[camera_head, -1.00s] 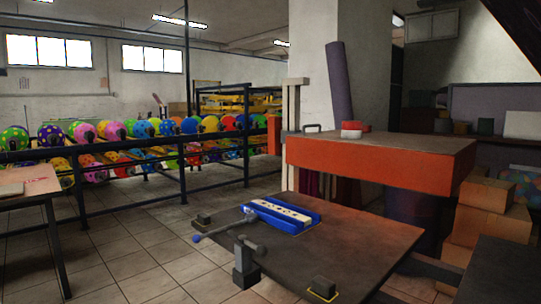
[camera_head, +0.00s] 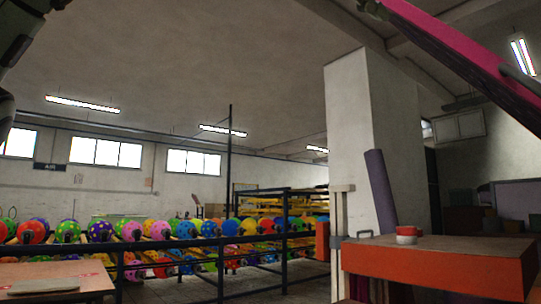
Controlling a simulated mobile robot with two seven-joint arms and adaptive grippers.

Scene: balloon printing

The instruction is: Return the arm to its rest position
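Neither of my grippers shows in the head view. A dark, rounded shape cuts into the upper left corner; it may be part of my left arm, but I cannot tell for sure. No fingers are visible on it. What my grippers hold, if anything, is hidden.
An orange-sided bench (camera_head: 438,268) with a red and white object (camera_head: 406,235) stands at lower right. A pink and dark beam (camera_head: 470,50) crosses the upper right. Balloon racks (camera_head: 285,235) run along the back left. A pale table (camera_head: 60,272) stands at lower left.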

